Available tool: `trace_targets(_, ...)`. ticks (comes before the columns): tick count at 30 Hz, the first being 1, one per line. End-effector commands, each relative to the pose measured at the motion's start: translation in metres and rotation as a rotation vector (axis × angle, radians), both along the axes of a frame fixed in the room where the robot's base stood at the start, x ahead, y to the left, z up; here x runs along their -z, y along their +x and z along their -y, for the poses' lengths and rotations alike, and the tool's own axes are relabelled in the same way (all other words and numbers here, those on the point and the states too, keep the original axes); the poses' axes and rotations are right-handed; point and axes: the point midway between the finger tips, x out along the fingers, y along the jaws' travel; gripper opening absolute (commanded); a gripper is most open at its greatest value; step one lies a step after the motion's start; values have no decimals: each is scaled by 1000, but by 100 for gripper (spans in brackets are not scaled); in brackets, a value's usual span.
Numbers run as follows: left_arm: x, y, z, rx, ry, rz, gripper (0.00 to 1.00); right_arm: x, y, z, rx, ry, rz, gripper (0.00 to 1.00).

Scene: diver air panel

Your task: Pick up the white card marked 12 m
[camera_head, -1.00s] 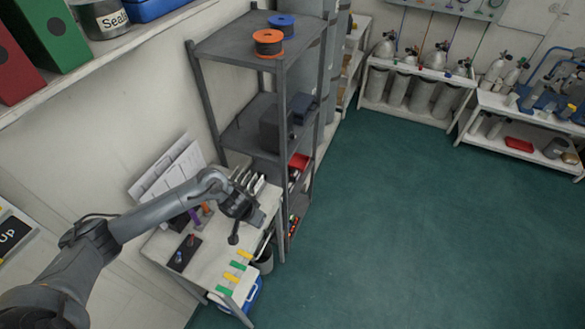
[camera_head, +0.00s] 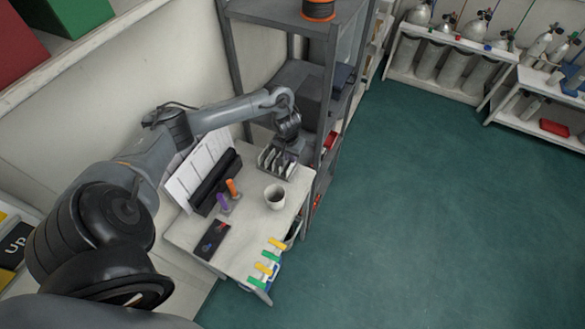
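A small rack of upright cards (camera_head: 277,163) stands at the back right of the white desk (camera_head: 255,222), beside the grey shelf unit. The cards are pale, but they are too small to read, so I cannot tell which is marked 12 m. My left gripper (camera_head: 287,150) is right over the rack and pointing down. Its fingers are too small and dark to show whether they are open or shut, or whether they touch a card. My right gripper is not in view.
A white cup (camera_head: 274,197) stands in front of the rack. An orange marker (camera_head: 233,187), a purple marker (camera_head: 222,203), a dark panel (camera_head: 212,241) and a document holder (camera_head: 205,165) are on the desk. Several yellow and green tabs line its front edge. The grey shelf (camera_head: 329,65) rises close behind.

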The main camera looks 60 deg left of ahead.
Motion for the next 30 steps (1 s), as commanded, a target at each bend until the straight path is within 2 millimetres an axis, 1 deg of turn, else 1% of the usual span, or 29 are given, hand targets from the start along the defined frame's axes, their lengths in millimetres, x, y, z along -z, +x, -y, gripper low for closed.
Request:
trace_targets(1,4,0,0,-1,-1,-1,16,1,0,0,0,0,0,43)
trace_targets(5,9,1,0,0,0,0,16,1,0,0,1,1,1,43)
trace_targets(8,17,1,1,0,-1,-1,16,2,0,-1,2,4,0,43)
trace_targets(15,48,2,3,0,0,0,16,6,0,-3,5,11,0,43)
trace_targets(18,56,3,2,-1,1,0,16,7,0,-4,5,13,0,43)
trace_targets(27,59,4,1,2,3,2,16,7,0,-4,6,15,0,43)
trace_targets(28,59,4,1,2,3,2,14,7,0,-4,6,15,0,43)
trace_targets(30,59,4,1,1,3,2,4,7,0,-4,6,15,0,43)
